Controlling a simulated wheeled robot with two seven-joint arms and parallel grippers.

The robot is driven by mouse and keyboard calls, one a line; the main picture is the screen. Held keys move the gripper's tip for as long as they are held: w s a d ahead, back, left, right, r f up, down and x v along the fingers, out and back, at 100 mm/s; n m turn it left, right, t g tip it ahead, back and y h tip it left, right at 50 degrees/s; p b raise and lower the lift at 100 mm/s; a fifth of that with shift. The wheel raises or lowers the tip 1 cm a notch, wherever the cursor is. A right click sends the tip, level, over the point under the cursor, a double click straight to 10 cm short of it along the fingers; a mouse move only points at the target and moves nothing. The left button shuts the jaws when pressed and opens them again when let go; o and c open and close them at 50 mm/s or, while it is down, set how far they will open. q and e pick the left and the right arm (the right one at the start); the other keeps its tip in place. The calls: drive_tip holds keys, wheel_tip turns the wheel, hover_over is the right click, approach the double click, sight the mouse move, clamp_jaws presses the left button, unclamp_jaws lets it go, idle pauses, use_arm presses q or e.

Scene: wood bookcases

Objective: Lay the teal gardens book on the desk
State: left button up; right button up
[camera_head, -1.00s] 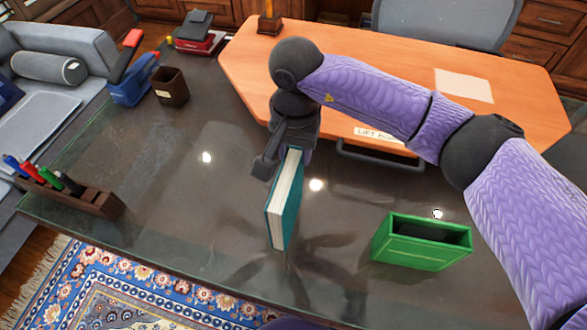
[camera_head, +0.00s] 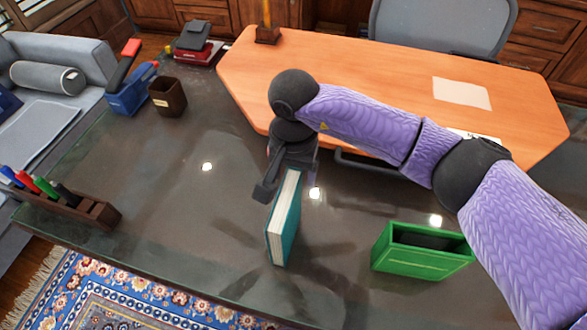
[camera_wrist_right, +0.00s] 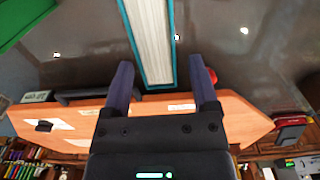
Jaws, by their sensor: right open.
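The teal book (camera_head: 288,223) is upright on its edge over the dark glass desk (camera_head: 190,220), with its pale page side showing toward the left. Its lower end appears to rest on the glass. My right gripper (camera_head: 279,187) is at its upper far end. In the right wrist view, the book (camera_wrist_right: 150,40) reaches in between the two spread fingers of my right gripper (camera_wrist_right: 163,80), with a gap on each side. The fingers are open. The title on the cover is not readable. My left gripper is not in view.
A green open box (camera_head: 421,262) stands right of the book. A pen rack (camera_head: 75,205) is at the left edge, with a brown cup (camera_head: 167,97) and a blue container (camera_head: 130,95) behind. An orange desktop (camera_head: 370,75) lies beyond. Glass left of the book is clear.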

wheel_tip(320, 180, up, 12)
drive_tip(key=p, duration=0.1)
idle(0.4)
